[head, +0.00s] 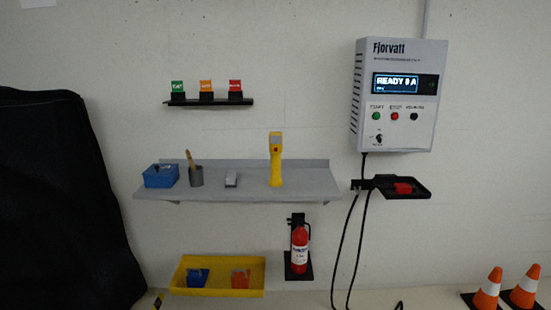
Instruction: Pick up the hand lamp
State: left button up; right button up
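A yellow upright device (275,162) stands on the grey wall shelf (320,185), right of its middle. It has a dark yellow-framed head with a small red spot and a wider foot. It looks like the hand lamp, though I cannot be certain at this size. Nothing touches it. Neither of my grippers shows in the head view.
On the shelf left of it are a blue basket (161,176), a grey cup (196,177) and a small grey block (231,180). Below are a yellow tray (218,292) and a fire extinguisher (300,249). Cables hang under the Fjorvatt box (400,140) at right.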

aim_at(274, 139)
jog(key=i, duration=1.05)
